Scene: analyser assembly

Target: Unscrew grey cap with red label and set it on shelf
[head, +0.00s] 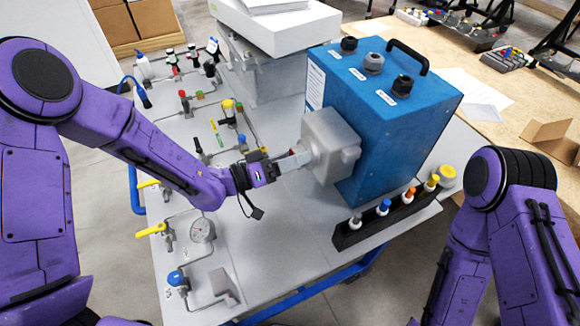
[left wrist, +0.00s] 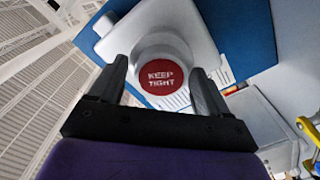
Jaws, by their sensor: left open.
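The grey cap (left wrist: 150,52) carries a round red label reading "KEEP TIGHT" in the left wrist view. It sits on a light grey housing (head: 333,147) on the side of the blue analyser (head: 385,110). My left gripper (head: 301,156) is open at the housing. In the left wrist view its fingers (left wrist: 161,78) stand on either side of the cap, with gaps visible. In the head view the fingers hide most of the cap. I cannot tell which surface is the shelf. My right gripper is out of view.
A black rack (head: 365,227) of small bottles stands at the table's right edge. Valves and a gauge (head: 201,231) lie on the left of the table (head: 265,250). A grey box (head: 262,72) stands behind. The table's front middle is clear.

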